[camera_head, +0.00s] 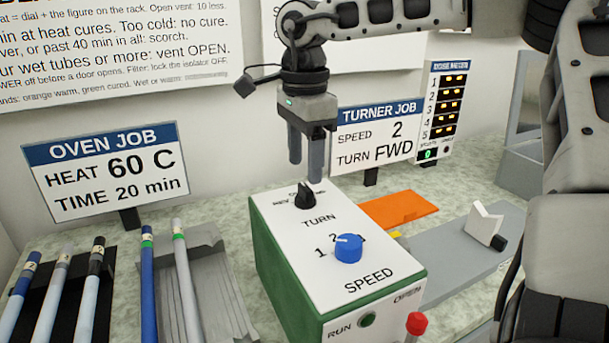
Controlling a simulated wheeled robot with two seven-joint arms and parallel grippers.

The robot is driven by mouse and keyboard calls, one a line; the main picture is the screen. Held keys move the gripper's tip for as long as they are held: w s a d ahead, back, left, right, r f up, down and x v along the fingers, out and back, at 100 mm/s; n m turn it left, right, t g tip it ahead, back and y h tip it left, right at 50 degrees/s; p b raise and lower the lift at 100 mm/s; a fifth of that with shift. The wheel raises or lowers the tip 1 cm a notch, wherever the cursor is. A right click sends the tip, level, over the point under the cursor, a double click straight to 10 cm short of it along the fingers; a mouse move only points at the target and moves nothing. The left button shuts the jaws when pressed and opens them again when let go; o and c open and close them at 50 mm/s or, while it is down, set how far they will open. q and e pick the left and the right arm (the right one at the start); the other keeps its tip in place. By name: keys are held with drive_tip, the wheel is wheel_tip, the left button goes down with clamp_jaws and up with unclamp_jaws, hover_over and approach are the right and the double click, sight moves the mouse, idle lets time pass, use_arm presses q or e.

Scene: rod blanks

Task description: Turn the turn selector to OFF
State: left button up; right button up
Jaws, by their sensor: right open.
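The turn selector (305,198) is a small black knob on the sloped white top of a green box (283,262), above the word TURN. Labels lie around its far side; REV reads at the left, and the others are partly covered by the knob. I cannot tell for sure which label it points at. My right gripper (305,172) is open and empty, pointing down just above the selector, its fingertips apart from the knob. A blue speed knob (348,248) sits nearer on the same panel. My left gripper is not in view.
An oven job sign (107,172) stands behind tube racks at left. A turner job sign (377,134) reads speed 2, turn FWD. An orange plate (400,210) and a grey plate with a white piece (484,224) lie to the right. A red-topped button (416,323) stands in front.

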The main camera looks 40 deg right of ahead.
sight(305, 187)
wheel_tip(305, 187, up, 12)
drive_tip(key=shift+p, duration=0.45)
drive_tip(key=shift+s+f, duration=0.1)
drive_tip(key=shift+f, duration=0.1)
